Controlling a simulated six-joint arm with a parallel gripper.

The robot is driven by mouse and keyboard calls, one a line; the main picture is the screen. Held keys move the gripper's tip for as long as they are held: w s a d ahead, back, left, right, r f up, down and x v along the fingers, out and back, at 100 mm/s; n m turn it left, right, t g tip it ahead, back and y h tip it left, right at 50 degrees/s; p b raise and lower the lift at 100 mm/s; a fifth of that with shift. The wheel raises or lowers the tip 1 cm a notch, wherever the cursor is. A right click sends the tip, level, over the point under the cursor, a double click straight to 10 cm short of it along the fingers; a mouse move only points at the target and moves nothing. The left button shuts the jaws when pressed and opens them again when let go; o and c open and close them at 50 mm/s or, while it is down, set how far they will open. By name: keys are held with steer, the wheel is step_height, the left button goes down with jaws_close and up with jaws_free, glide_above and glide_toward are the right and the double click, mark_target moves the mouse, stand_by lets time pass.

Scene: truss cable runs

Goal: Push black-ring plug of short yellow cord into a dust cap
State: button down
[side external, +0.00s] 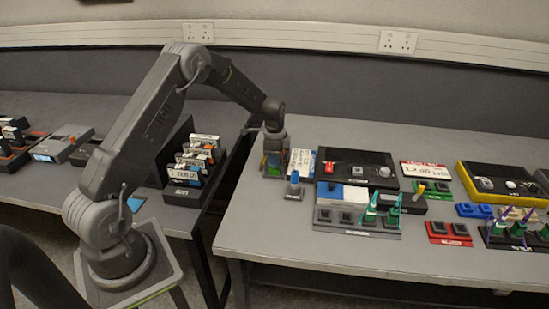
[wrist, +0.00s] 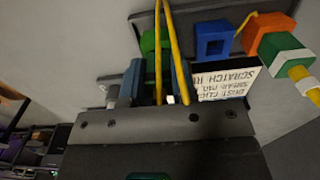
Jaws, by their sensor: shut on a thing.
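In the wrist view my gripper (wrist: 158,82) has its two dark blue fingers closed about a yellow cord (wrist: 174,45). Two yellow strands run up from between the fingers; the plug held there and any black ring are hidden. A blue block with a square opening (wrist: 214,40) stands just right of the fingers, and a green block (wrist: 150,43) is partly behind the strands. An orange block (wrist: 268,30) is farther right, with a white-ringed yellow cord end (wrist: 293,64) beside it. In the side view my gripper (side external: 273,160) is low over the left end of the right-hand table.
A white label card (wrist: 226,84) lies right of the fingers. In the side view a small grey stand with a blue top (side external: 294,178), a black box (side external: 357,170) and a socket strip (side external: 356,221) are to the right. The table's front left is clear.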

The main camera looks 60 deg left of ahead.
steer(key=shift+f, duration=0.25)
stand_by(0.6)
steer(key=c, duration=0.9)
jaws_free()
steer(key=shift+o, duration=0.2)
steer(key=shift+r, duration=2.5)
steer(key=shift+r, duration=2)
